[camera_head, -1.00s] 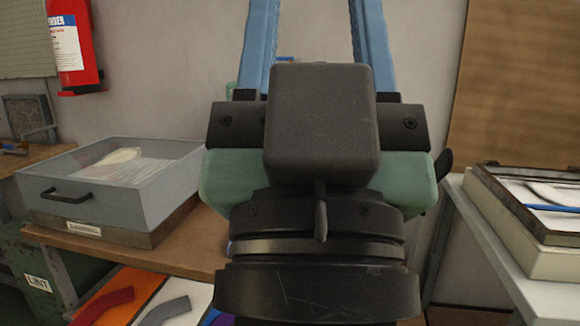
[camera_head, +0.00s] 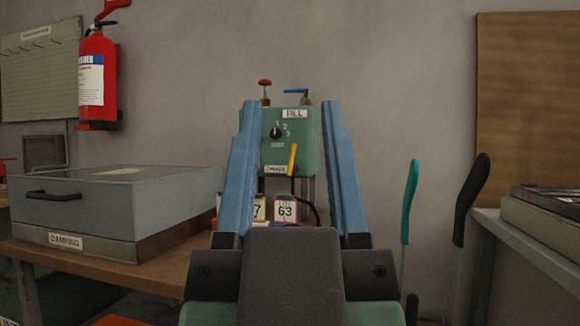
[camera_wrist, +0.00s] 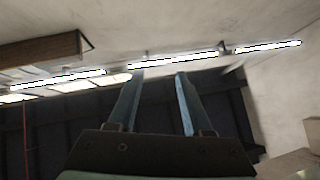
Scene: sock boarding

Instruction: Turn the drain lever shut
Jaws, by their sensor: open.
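A green box (camera_head: 306,146) with a "FILL" label, a black dial and a second label low down stands at the back, seen between my gripper's fingers in the head view. A yellow lever (camera_head: 292,159) sits upright and slightly tilted on its front, beside the lower label, which I read as "DRAIN" only uncertainly. My gripper (camera_head: 289,104) is open and empty, its two blue fingers pointing up on either side of the box in the picture, apart from the lever. In the wrist view my gripper (camera_wrist: 160,75) points toward ceiling lights; the lever is not visible there.
A red valve knob (camera_head: 265,83) and a blue handle (camera_head: 296,91) top the box. Number tags, one reading 63 (camera_head: 286,209), stand below it. A grey lidded case (camera_head: 115,205) labelled "DAMPING" is left on the wooden bench. Teal and black handles (camera_head: 409,200) rise at right.

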